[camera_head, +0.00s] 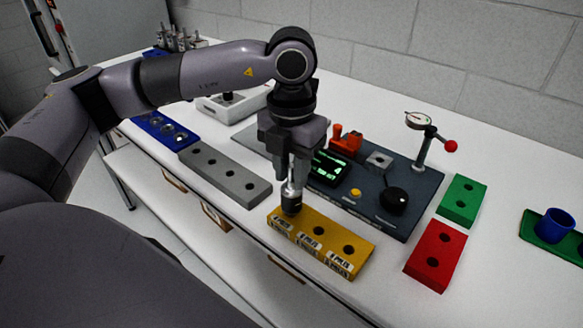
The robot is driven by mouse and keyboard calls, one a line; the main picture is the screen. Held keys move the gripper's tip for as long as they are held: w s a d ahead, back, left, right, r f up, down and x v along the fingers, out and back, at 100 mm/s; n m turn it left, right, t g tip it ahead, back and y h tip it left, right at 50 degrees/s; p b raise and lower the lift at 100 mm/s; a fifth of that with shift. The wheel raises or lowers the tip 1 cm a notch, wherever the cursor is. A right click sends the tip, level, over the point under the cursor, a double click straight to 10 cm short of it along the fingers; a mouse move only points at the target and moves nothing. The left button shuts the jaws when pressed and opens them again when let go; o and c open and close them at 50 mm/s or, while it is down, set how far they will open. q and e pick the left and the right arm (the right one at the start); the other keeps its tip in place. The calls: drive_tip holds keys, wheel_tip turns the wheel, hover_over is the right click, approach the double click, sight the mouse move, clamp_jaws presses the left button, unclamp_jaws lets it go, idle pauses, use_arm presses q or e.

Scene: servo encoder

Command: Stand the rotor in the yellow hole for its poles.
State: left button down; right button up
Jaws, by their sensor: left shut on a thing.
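My left gripper (292,180) points straight down and is shut on the rotor (291,204). The rotor is upright, with a silvery upper part and a dark round lower part. It is at the left end of the yellow block (335,261), over or at its leftmost hole, which it hides. I cannot tell whether its lower end is in the hole or just above it. The yellow block's middle and right holes are visible and look empty. White labels on its front name poles; the numbers are too small to read surely. My right gripper is not in view.
A grey block with holes (226,175) lies left of the yellow one; red (435,257) and green (462,200) blocks lie right. Behind is a dark test panel (365,205) with screen and knob. A dial gauge stand (421,150) rises behind it. A blue cup (553,226) stands far right.

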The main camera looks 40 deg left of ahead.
use_arm(q)
drive_tip(key=shift+f, duration=0.15)
drive_tip(key=shift+f+b, duration=0.65)
drive_tip(key=shift+b, duration=0.1)
drive_tip(key=shift+c, duration=2.4)
unclamp_jaws()
drive_tip(key=shift+r+p, duration=2.05)
drive_tip(key=shift+r, duration=1.2)
